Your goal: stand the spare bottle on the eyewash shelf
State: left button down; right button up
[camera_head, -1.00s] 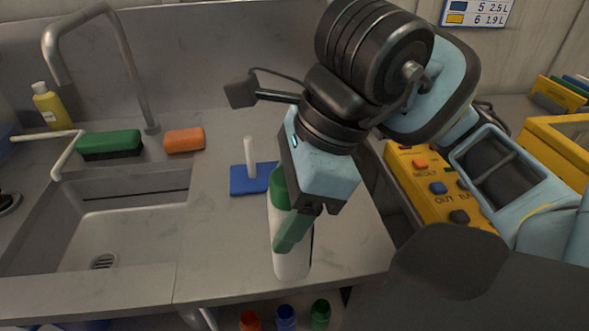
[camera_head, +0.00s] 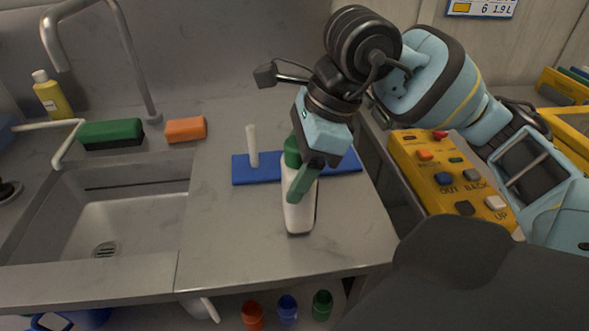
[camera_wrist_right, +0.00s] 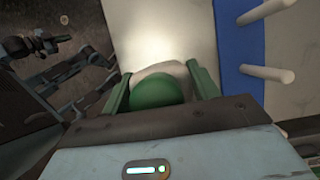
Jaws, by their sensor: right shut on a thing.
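The spare bottle (camera_head: 298,215) is white with a green cap and looks about upright over the counter right of the sink. I cannot tell whether its base touches the counter. My right gripper (camera_head: 300,178) is shut on the bottle near its top. In the right wrist view the green cap (camera_wrist_right: 155,93) sits between the fingers, and the white shoulder (camera_wrist_right: 160,70) shows behind it. My left gripper is not in view. I cannot make out an eyewash shelf for certain.
A blue strip (camera_head: 345,160) with white pegs (camera_head: 252,147) lies behind the bottle. The sink (camera_head: 130,220) is left, with a green brush (camera_head: 110,134) and orange sponge (camera_head: 185,129) behind it. A yellow button box (camera_head: 445,175) stands right. Coloured cups (camera_head: 287,308) sit below the counter front.

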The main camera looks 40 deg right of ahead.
jog(key=shift+f, duration=0.25)
jog(key=shift+f, duration=0.2)
jog(key=o, duration=1.4)
jog(key=shift+o, duration=0.2)
